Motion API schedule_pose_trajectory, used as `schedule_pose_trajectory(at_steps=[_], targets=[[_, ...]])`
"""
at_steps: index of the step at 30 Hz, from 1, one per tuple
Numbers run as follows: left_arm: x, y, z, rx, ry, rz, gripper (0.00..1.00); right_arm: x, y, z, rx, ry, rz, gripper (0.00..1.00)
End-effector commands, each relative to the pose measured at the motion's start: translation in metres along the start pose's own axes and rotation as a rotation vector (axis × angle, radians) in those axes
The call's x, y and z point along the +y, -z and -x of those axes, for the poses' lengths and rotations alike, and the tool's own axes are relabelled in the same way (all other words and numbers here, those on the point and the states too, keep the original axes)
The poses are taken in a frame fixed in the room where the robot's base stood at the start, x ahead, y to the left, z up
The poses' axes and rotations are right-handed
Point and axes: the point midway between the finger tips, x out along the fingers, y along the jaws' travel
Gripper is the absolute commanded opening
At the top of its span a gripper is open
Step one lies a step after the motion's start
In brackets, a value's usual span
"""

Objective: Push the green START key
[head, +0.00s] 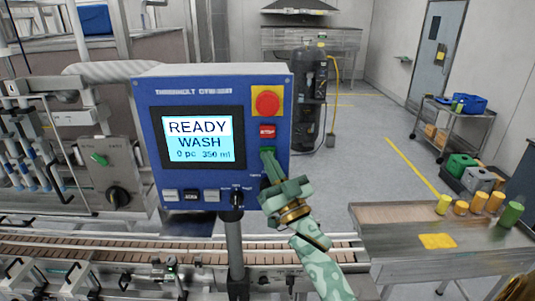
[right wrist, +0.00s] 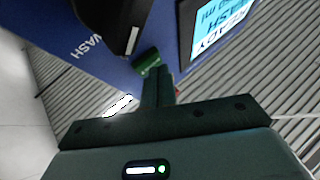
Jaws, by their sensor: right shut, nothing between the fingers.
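The blue control panel (head: 222,174) stands on a post, its screen (head: 197,138) reading READY, WASH, 0 pc 350 ml. The green START key (head: 266,151) sits below the red key (head: 267,131), its lower part hidden by my right gripper (head: 268,163). In the right wrist view the green key (right wrist: 147,64) shows right at the shut fingertips (right wrist: 155,76). The fingers are empty and reach the panel face at the key; I cannot tell whether they touch it. My left gripper is not in view.
A red knob on a yellow plate (head: 267,101) is above the keys. A black selector (head: 237,197) and small keys line the panel's lower edge. A conveyor (head: 130,246) runs below.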

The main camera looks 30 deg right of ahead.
Motion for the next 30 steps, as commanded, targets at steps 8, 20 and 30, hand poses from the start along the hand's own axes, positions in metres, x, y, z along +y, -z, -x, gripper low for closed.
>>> schedule_pose_trajectory(at_steps=[8,20,30], targets=[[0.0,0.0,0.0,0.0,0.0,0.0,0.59,0.002,-0.002,-0.002,-0.001,0.0,0.0,0.0],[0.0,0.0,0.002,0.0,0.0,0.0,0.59,0.0,0.0,-0.001,-0.001,-0.001,0.0,0.0],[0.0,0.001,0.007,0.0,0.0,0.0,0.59,-0.007,0.007,0.009,-0.001,0.0,0.001,0.0]])
